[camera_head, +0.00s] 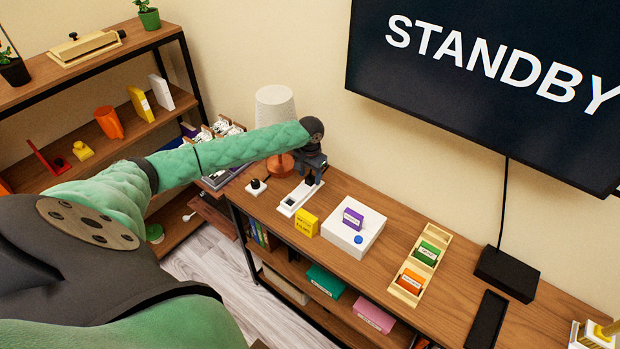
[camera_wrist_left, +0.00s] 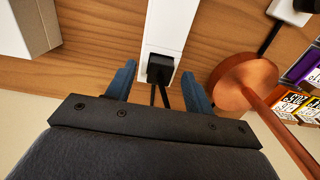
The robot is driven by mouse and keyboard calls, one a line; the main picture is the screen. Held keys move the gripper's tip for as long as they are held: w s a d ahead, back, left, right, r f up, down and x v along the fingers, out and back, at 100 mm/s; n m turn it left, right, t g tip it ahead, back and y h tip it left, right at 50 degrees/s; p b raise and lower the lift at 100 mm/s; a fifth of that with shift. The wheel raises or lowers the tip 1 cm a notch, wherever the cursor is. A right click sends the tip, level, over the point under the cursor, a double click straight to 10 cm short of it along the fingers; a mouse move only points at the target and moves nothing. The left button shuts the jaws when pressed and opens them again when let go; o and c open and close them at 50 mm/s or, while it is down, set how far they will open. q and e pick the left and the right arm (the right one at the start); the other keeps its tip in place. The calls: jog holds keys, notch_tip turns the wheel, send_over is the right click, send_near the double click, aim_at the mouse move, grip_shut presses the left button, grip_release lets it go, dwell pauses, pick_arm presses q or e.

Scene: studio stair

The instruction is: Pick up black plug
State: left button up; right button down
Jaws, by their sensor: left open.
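The black plug (camera_wrist_left: 160,67) sits at the near end of a white power strip (camera_wrist_left: 170,25) in the left wrist view, with dark cords running from it toward my gripper. The strip also shows on the wooden cabinet top in the head view (camera_head: 297,198). My left gripper (camera_wrist_left: 158,74) is open, with one blue finger on each side of the plug and a visible gap to each. In the head view my left gripper (camera_head: 312,164) is above the strip's far end and mostly hides the plug. My right gripper is not in view.
A copper lamp base (camera_wrist_left: 243,88) stands close to the right finger; its pale shade (camera_head: 275,105) rises beside my arm. A small white block with a black top (camera_head: 256,186), a yellow box (camera_head: 307,224) and a white box (camera_head: 352,237) are nearby on the cabinet (camera_head: 385,275).

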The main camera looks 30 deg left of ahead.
pick_arm(q)
jog(key=shift+w+f, duration=0.1)
jog(key=shift+f, duration=0.35)
jog(key=shift+r, duration=0.1)
jog(key=c, duration=1)
jog(key=shift+c, duration=0.4)
pick_arm(e)
jog(key=shift+s, duration=0.25)
jog(key=shift+f, duration=0.1)
